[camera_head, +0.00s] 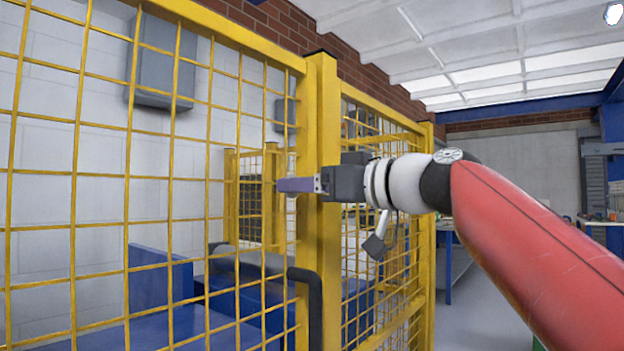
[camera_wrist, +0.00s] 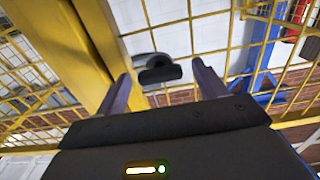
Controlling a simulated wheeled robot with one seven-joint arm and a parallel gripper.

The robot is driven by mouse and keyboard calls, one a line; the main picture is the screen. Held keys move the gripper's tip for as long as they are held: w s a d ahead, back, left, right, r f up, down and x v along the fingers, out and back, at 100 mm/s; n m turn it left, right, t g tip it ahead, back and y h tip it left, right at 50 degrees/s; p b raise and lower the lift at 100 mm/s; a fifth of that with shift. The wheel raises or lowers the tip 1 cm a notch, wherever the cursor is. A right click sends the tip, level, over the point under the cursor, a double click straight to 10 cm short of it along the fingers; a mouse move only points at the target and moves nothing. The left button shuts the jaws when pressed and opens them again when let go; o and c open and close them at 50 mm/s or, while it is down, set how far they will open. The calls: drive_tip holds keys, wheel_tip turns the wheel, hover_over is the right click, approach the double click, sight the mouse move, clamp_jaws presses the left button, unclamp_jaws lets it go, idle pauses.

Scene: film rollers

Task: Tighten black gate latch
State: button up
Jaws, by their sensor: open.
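The black gate latch (camera_wrist: 160,73) shows in the wrist view as a dark rounded bar with a grey round part behind it, close to a yellow post. My gripper (camera_wrist: 162,69) is open, with one finger on each side of the latch in that view. The latch appears just beyond or between the fingertips; I cannot tell whether they touch it. In the head view my gripper (camera_head: 297,185) points left across the yellow gate post (camera_head: 323,130). The latch cannot be made out there, probably hidden by the gripper.
A yellow mesh gate panel (camera_head: 75,120) fills the left side, with a black curved handle (camera_head: 310,290) below my gripper. A second yellow mesh panel (camera_head: 395,290) runs back to the right. Blue equipment (camera_head: 160,280) stands behind the mesh. Open floor lies at right.

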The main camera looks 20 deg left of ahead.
drive_tip(key=shift+c, duration=0.3)
drive_tip(key=c, duration=0.9)
drive_tip(key=shift+m+p, duration=1.5)
drive_tip(key=shift+m, duration=7)
